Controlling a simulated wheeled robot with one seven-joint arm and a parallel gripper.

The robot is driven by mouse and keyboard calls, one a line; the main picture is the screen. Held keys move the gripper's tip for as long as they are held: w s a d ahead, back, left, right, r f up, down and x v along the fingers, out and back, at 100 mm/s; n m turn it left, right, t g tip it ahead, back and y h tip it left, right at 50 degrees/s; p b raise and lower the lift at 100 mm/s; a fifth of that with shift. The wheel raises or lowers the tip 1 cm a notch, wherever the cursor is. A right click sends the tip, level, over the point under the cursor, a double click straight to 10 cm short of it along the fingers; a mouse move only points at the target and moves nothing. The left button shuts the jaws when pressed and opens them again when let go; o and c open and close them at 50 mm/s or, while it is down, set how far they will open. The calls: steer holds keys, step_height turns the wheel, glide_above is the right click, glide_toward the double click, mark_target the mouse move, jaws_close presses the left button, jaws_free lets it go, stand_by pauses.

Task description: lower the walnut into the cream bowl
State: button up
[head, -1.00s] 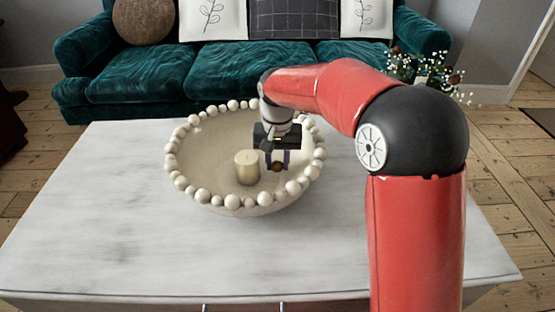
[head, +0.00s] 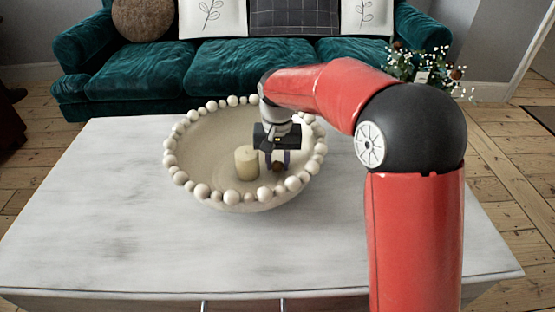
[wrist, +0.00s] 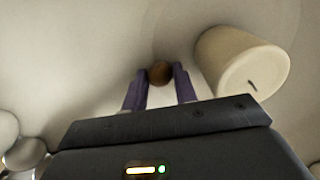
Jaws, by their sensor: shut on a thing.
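The cream bowl (head: 215,187) has a rim of round beads and stands on the white table. My gripper (head: 278,165) points down inside the bowl's rim, in its right part. It is shut on the walnut (head: 279,167), a small brown ball between the fingertips. In the wrist view the walnut (wrist: 160,73) sits between the two purple fingers of my gripper (wrist: 160,78), with the pale bowl wall (wrist: 70,60) around it. I cannot tell whether the walnut touches the bowl's inside.
A cream candle (head: 247,163) stands in the bowl just left of my gripper, and the candle also shows close by at the right in the wrist view (wrist: 240,65). The white table (head: 100,220) is clear around the bowl. A green sofa (head: 240,70) stands behind.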

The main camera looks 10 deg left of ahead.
steer(key=o, duration=1)
steer(key=shift+r, duration=0.1)
